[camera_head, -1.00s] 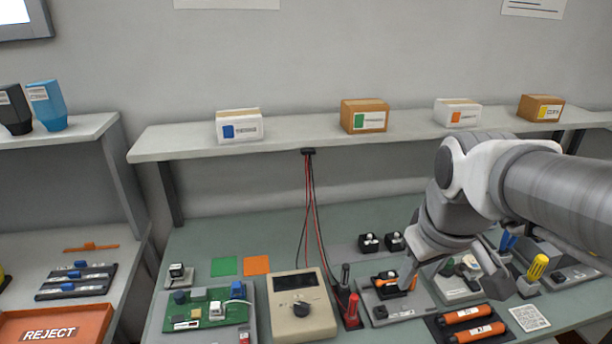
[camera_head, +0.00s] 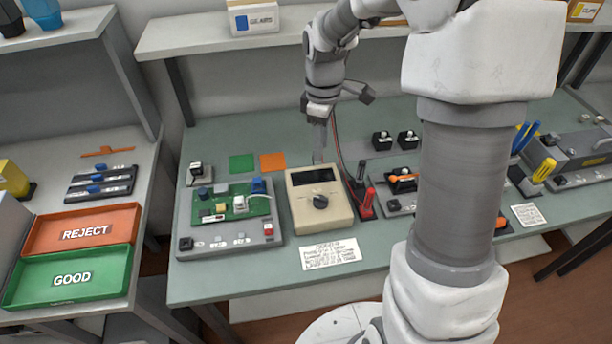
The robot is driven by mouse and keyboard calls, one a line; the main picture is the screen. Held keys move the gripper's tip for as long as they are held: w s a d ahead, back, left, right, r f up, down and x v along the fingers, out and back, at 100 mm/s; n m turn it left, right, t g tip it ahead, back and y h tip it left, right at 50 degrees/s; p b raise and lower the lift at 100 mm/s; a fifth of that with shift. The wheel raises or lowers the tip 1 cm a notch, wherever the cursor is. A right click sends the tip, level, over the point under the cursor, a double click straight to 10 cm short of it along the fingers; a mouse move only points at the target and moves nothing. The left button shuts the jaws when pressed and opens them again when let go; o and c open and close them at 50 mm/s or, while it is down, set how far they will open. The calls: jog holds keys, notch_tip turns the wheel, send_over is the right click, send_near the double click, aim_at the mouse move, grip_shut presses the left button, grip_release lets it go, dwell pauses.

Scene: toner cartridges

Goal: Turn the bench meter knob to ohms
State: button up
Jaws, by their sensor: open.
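The bench meter (camera_head: 305,215) is a beige box with a dark display, lying on the green-grey bench in the middle of the head view. Its round black knob (camera_head: 320,201) sits below the display; its pointer setting is too small to read. My gripper (camera_head: 318,155) points down at the meter's back edge, behind the display and farther back than the knob. Its fingers show nearly edge-on; it is open, and I see nothing between the fingers. Whether it touches the meter I cannot tell.
A fixture with a green circuit board (camera_head: 238,205) stands close left of the meter. Red and black probes (camera_head: 367,202) stand close right, their cables rising behind. A printed card (camera_head: 331,254) lies in front. My arm covers part of the bench's right side.

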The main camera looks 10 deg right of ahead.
aim_at(319, 197)
notch_tip(319, 197, down, 17)
jog(key=shift+f, duration=0.1)
dwell(0.4)
grip_shut()
